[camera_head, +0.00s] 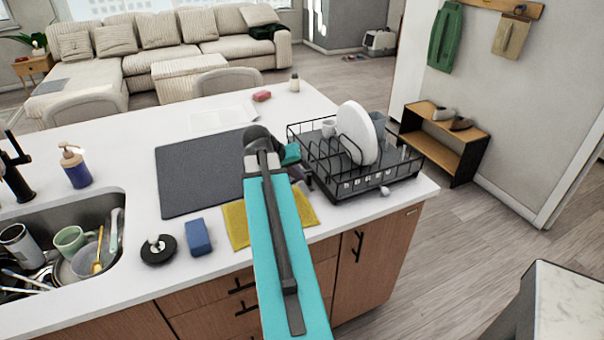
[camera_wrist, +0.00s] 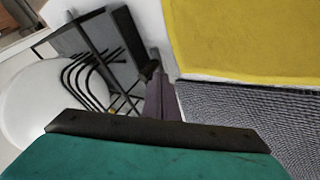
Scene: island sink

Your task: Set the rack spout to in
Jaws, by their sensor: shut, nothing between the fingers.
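The black wire dish rack (camera_head: 350,178) stands on the island counter's right end, holding a white plate (camera_head: 357,133) and cups. A small pale piece (camera_head: 385,190) shows low at its front side; I cannot tell whether it is the spout. My gripper (camera_head: 303,176) is mostly hidden behind my teal arm, beside the rack's left front corner. In the wrist view, my gripper (camera_wrist: 154,78) is shut and empty, its fingertips close to the edge of the rack (camera_wrist: 95,55). Contact is unclear. The spout is not clearly visible in either view.
A yellow cloth (camera_head: 236,222) and a dark grey mat (camera_head: 200,172) lie left of the rack. A blue sponge (camera_head: 198,237), a round black stopper (camera_head: 158,250) and the filled sink (camera_head: 70,235) are further left.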

